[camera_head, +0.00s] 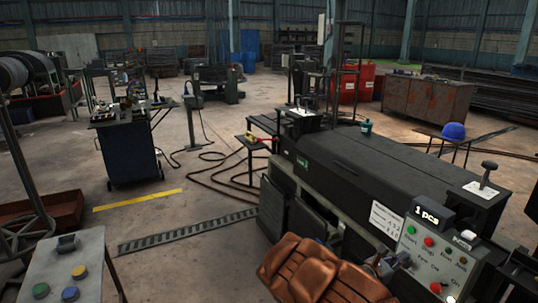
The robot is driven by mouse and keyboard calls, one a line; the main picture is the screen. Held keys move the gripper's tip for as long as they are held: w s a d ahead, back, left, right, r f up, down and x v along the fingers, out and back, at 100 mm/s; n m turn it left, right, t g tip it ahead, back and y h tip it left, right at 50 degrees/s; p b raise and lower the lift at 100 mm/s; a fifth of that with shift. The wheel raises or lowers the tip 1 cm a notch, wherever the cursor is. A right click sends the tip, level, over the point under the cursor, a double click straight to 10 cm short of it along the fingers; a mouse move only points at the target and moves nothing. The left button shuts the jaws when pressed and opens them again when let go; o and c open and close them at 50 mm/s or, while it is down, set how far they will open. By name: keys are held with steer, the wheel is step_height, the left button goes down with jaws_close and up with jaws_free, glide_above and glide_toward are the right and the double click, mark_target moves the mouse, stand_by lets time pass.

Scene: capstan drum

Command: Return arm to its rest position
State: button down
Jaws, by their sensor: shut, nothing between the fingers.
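I cannot make out my gripper or my arm for certain in the head view. A long black machine (350,165) runs from the middle to the lower right. Its control panel (430,255) has coloured buttons and a display (427,215) reading "1 pcs". A brown, ridged, leather-like object (318,272) lies at the bottom edge, in front of the machine and partly cut off. A small grey metal part beside it is too small to identify.
A grey button stand (62,272) is at lower left. A dark cabinet (132,155) stands on the left, a brown cabinet (425,100) at the back. A blue helmet (453,131) sits on a small table. The floor at centre left is open, with cables and a grating (185,231).

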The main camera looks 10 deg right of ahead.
steer(key=s+d+r+m+g+h+p, duration=0.1)
steer(key=s+d+r+m+g, duration=0.1)
steer(key=s+r+m+g, duration=0.5)
steer(key=s+a+r+m+g+y+p, duration=0.1)
steer(key=s+r+m+g+y, duration=0.1)
steer(key=s+r+m, duration=0.45)
steer(key=s+a+r+m+g+y+p, duration=0.1)
steer(key=s+r+m+g+y, duration=0.15)
steer(key=s, duration=0.65)
steer(key=s+a+m+t+y+p, duration=0.1)
steer(key=s+a+y, duration=0.3)
steer(key=a, duration=0.5)
steer(key=s+a+m+t+y+p, duration=0.1)
steer(key=s+a+y, duration=0.4)
steer(key=a, duration=0.5)
steer(key=s+a+m+t+y+p, duration=0.1)
steer(key=s+a+m+y, duration=0.2)
steer(key=a, duration=0.6)
steer(key=s+y, duration=0.1)
steer(key=s, duration=0.1)
steer(key=shift+s+a+r+m+p, duration=0.15)
steer(key=shift+s+r+m+p, duration=0.15)
steer(key=shift+s+r, duration=0.1)
steer(key=shift+t+y, duration=0.25)
